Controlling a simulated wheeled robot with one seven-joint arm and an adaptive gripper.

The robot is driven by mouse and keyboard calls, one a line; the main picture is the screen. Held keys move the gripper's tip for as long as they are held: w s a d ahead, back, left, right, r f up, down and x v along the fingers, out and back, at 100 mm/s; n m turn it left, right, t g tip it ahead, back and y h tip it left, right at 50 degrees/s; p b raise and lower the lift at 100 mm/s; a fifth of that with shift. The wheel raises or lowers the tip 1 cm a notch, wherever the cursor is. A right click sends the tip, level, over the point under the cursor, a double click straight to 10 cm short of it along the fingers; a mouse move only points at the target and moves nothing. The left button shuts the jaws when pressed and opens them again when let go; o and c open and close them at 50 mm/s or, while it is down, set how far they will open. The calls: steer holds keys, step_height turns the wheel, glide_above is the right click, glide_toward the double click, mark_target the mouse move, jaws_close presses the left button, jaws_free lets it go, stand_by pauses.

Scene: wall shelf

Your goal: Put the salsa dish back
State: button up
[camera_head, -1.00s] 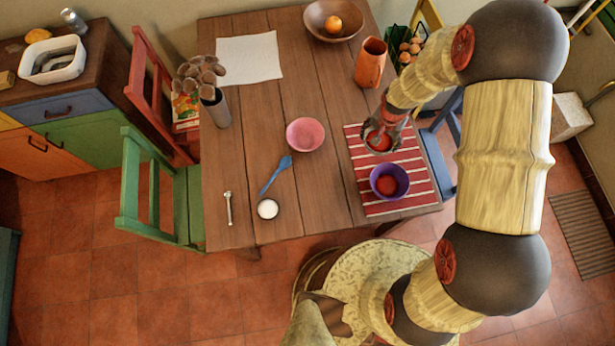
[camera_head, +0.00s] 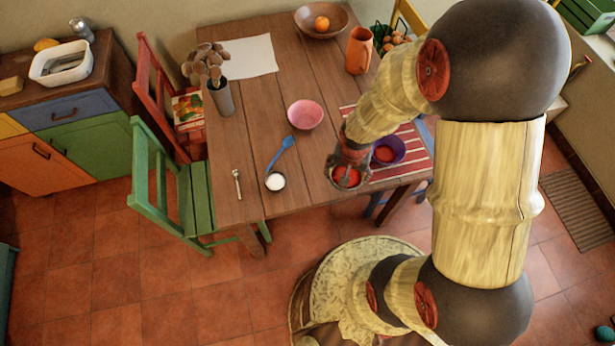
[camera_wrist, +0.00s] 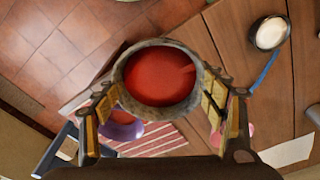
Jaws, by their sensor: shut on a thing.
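The salsa dish, a small round grey-rimmed dish with red salsa (camera_head: 346,177), is in my gripper (camera_head: 349,168). In the wrist view the dish (camera_wrist: 160,76) sits between the two fingers of my gripper (camera_wrist: 160,92), its red surface facing the camera. In the head view it is over the table's front edge, left of the purple bowl; I cannot tell its exact height. The red-and-white striped mat (camera_head: 416,150) lies at the table's right end, partly hidden by my arm. The purple bowl (camera_head: 399,147), with something red inside, stands on it.
On the wooden table (camera_head: 255,130) are a pink bowl (camera_head: 305,114), a blue utensil (camera_head: 281,152), a small white-filled dish (camera_head: 275,181) and a small metal spoon (camera_head: 237,183). An orange jug (camera_head: 359,50) and a fruit bowl (camera_head: 322,18) stand farther back. The table's left middle has bare space.

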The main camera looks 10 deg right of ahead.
steer(key=shift+s+a, duration=0.2)
steer(key=shift+s, duration=0.1)
steer(key=shift+w+f, duration=0.1)
steer(key=w+a+f, duration=0.1)
steer(key=w+f, duration=0.2)
steer(key=w, duration=0.1)
steer(key=w+a+f+b, duration=0.1)
steer(key=w+f, duration=0.2)
steer(key=w, duration=0.1)
steer(key=w+a+f+b, duration=0.1)
steer(key=w+f, duration=0.2)
steer(key=w, duration=0.1)
steer(key=shift+w+a, duration=0.3)
steer(key=shift+a, duration=0.05)
steer(key=shift+w+a+f, duration=0.1)
steer(key=shift+w+f, duration=0.3)
steer(key=shift+f, duration=0.15)
steer(key=shift+f+b, duration=0.55)
steer(key=shift+f, duration=0.85)
steer(key=shift+f, duration=0.15)
steer(key=o, duration=1.6)
